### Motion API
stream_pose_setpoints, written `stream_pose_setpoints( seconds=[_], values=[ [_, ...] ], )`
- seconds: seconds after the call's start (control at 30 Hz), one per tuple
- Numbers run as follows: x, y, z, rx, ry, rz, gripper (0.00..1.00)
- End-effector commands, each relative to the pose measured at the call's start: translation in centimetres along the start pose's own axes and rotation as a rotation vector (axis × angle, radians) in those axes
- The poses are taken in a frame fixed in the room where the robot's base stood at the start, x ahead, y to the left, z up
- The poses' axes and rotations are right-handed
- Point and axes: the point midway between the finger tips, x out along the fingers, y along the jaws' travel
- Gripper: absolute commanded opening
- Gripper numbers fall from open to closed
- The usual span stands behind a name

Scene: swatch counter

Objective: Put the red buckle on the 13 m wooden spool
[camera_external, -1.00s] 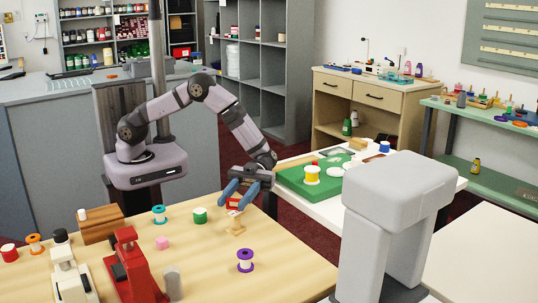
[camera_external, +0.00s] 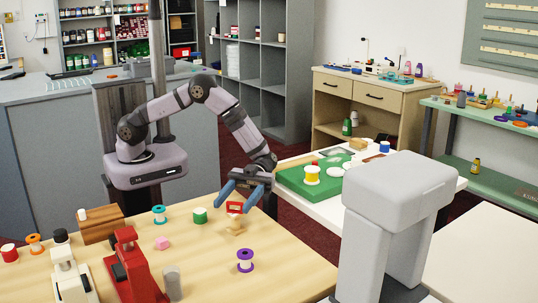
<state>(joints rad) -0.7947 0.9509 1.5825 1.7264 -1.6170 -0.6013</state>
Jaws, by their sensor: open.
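The red buckle (camera_external: 234,207) rests on top of the wooden spool (camera_external: 236,227), near the far right edge of the wooden table. It looks tilted. The spool stands upright. Any length marking on it is too small to read. My gripper (camera_external: 238,199) is open, with its blue fingers apart just above and around the buckle. I see no clear contact between the fingers and the buckle.
A green spool (camera_external: 200,215) and a teal spool (camera_external: 159,214) stand to the left. A purple spool (camera_external: 245,260) stands in front. A pink block (camera_external: 162,243), a red machine (camera_external: 131,266) and a grey cylinder (camera_external: 172,282) are at the front left.

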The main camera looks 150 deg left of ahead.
Motion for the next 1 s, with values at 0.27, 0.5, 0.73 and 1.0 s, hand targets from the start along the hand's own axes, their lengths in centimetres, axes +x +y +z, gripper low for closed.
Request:
stream_pose_setpoints(
  seconds=[0.27,0.5,0.73,1.0],
  values=[
    [-3.3,-0.1,-0.1,0.004,-0.001,-0.002,0.54],
    [-3.2,0.0,-4.4,0.004,-0.001,0.0,0.54],
    [-3.3,0.0,-6.6,0.001,0.0,-0.001,0.54],
    [-3.3,0.0,-7.0,0.0,0.0,0.0,0.54]
  ],
)
